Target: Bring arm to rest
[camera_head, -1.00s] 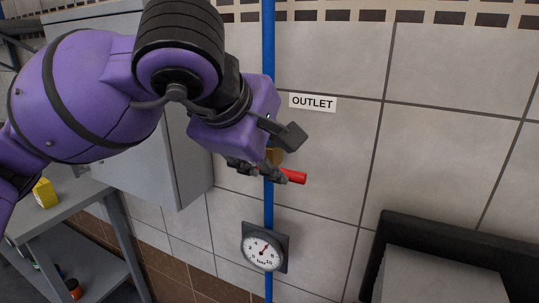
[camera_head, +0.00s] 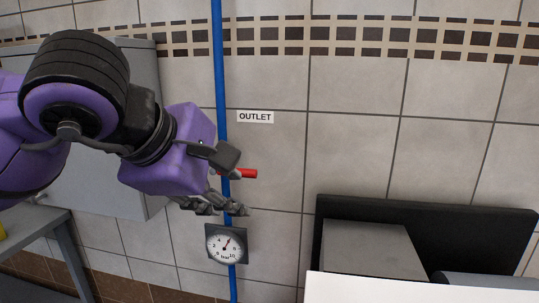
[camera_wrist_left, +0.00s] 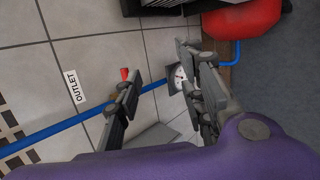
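My left gripper (camera_head: 232,183) is open and empty in front of the blue pipe (camera_head: 219,60). Its upper finger is near the red valve handle (camera_head: 243,173), and its lower finger reaches across the pipe above the pressure gauge (camera_head: 226,244). The handle points right, roughly level, and is partly hidden by the gripper. In the left wrist view the spread fingers (camera_wrist_left: 160,78) frame part of the pipe (camera_wrist_left: 60,125). The red handle (camera_wrist_left: 124,74) shows beside one fingertip; contact cannot be told. My right gripper is not in view.
An OUTLET label (camera_head: 255,117) is on the tiled wall. A grey cabinet (camera_head: 108,190) and bench (camera_head: 45,220) stand at left. A dark-backed grey box (camera_head: 375,250) and a white surface (camera_head: 400,290) lie lower right. A red rounded object (camera_wrist_left: 240,28) shows in the left wrist view.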

